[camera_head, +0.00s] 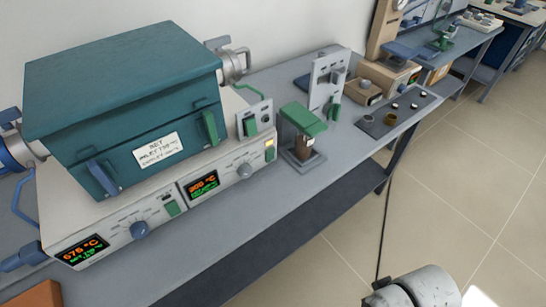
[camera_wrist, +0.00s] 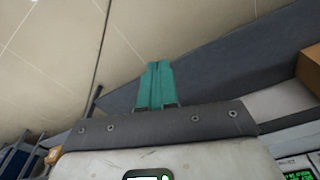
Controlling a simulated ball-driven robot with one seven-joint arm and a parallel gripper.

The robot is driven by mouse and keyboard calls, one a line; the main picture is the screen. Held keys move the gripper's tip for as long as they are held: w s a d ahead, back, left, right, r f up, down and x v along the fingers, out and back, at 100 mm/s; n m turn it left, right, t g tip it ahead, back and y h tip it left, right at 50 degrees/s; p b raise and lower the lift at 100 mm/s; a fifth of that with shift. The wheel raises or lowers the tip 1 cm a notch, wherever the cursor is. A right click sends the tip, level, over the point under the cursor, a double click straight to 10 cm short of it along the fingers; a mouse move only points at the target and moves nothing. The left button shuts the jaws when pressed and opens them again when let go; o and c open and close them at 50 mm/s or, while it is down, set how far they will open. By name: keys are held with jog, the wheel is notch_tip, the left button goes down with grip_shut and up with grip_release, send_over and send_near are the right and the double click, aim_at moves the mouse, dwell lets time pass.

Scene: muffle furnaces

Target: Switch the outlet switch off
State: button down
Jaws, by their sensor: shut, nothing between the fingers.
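My gripper (camera_wrist: 158,68) shows in the wrist view as two teal fingers pressed together, with nothing between them. It is pointed past a dark grey-blue surface, with tiled floor to its left. No switch is near the fingers. In the head view, a small pale panel with a green rocker-like part (camera_head: 250,126) stands at the right of the teal furnace. An upright pale panel with a green lever (camera_head: 334,107) stands farther right on the bench. I cannot tell for sure which is the outlet switch, nor its setting. The gripper's fingers are not in the head view.
A teal furnace (camera_head: 122,100) sits on a white control base with lit displays (camera_head: 80,249). A green-topped device (camera_head: 303,119) and a dark tray (camera_head: 374,127) stand along the grey bench (camera_head: 262,197). Open tiled floor (camera_head: 470,190) lies to the right of the bench.

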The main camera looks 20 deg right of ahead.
aim_at(270, 154)
jog(key=w+a+r+m+t+y+p, duration=0.1)
jog(key=w+r+m+t, duration=0.2)
jog(key=w, duration=0.6)
jog(key=w+a+r+m+t+y+p, duration=0.1)
jog(key=w+r+m+t+y, duration=0.1)
jog(key=w+m+t, duration=0.4)
jog(key=w+a+r+m+t+y+p, duration=0.1)
jog(key=w+a+r+m+t, duration=0.1)
jog(key=w, duration=1.1)
jog(key=r+m+t, duration=0.1)
jog(key=m+t, duration=0.1)
jog(key=m, duration=0.1)
jog(key=shift+r+t+y, duration=0.3)
jog(key=shift+t+y, duration=0.1)
jog(key=shift+w+a, duration=0.15)
jog(key=x, duration=0.8)
jog(key=r+p+x, duration=0.1)
jog(key=x, duration=0.4)
jog(key=shift+w+a, duration=0.1)
jog(key=shift+w, duration=0.25)
jog(key=shift+a, duration=0.1)
